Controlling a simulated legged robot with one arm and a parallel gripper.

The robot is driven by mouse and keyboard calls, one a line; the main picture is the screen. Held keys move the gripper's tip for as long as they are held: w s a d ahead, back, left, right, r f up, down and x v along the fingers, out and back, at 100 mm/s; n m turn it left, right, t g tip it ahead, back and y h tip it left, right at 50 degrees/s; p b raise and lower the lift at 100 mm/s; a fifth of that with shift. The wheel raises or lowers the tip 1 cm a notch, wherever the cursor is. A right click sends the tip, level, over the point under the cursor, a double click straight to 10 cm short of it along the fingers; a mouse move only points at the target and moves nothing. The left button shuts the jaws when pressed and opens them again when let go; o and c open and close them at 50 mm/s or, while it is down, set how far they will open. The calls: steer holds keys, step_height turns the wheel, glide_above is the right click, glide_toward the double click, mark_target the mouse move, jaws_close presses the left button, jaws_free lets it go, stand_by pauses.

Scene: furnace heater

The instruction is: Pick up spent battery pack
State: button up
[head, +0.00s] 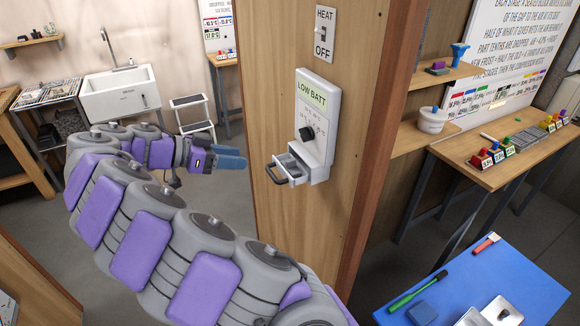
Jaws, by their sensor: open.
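A white wall unit (317,118) with a "LOW BATT" label and a black knob is fixed to the wooden post. Its small drawer (297,168) is pulled out at the bottom, with a dark handle in front. The drawer's inside is small in view; I cannot clearly make out a spent battery pack in it. My gripper (243,159), with blue fingers, is left of the unit and a little above the drawer handle, apart from both. It is open, and nothing shows between its fingers.
The wooden post (270,60) carries a HEAT/OFF switch (324,33) above the unit. A blue table (520,270) with tools stands at the lower right, and a wooden bench (475,150) behind it. A sink (120,92) and a step stool (192,112) are at the back left.

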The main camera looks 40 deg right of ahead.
steer(key=w+a, duration=0.1)
steer(key=w, duration=0.1)
steer(key=b, duration=0.1)
glide_toward(289, 160)
step_height(289, 160, down, 2)
steer(key=s+d, duration=0.1)
steer(key=d, duration=0.1)
steer(key=shift+m, duration=0.4)
steer(key=x, duration=0.6)
steer(key=shift+d+r+b, duration=0.25)
steer(key=shift+d+b, duration=0.1)
steer(key=shift+d, duration=0.15)
steer(key=shift+w+a, duration=0.1)
steer(key=shift+a+r, duration=0.1)
steer(key=shift+a+h, duration=0.1)
steer(key=shift+h, duration=0.2)
steer(key=c, duration=0.3)
jaws_close()
